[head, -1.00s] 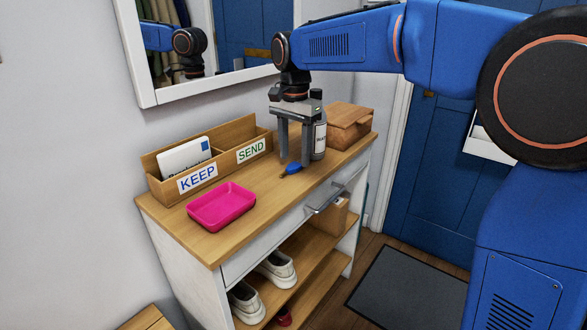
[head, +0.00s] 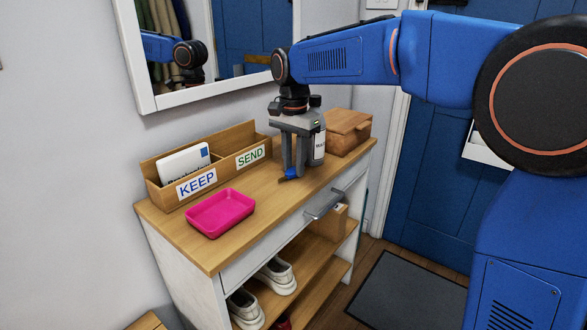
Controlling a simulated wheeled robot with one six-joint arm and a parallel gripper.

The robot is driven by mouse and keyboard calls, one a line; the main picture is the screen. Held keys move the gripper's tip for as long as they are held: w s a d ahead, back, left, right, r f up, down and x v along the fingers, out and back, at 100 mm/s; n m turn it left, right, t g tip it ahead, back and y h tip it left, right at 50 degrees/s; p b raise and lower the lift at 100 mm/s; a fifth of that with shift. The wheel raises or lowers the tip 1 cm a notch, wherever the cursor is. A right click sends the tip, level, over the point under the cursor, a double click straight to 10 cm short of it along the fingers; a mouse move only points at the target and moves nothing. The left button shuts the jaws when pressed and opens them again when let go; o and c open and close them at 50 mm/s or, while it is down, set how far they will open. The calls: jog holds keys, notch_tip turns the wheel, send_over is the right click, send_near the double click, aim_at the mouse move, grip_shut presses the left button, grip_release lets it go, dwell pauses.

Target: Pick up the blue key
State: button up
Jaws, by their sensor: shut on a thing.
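The blue key (head: 291,173) is small, with a blue head, and sits low between my gripper's fingertips at the top of the wooden cabinet (head: 262,215). My gripper (head: 293,172) points down and is shut on the key. The fingers partly cover it. I cannot tell whether the key still touches the cabinet top.
A pink tray (head: 221,213) lies on the cabinet top, left of my gripper.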

aim_at(294, 170)
notch_tip(294, 170, up, 10)
jog(key=shift+f, duration=0.15)
dwell(0.3)
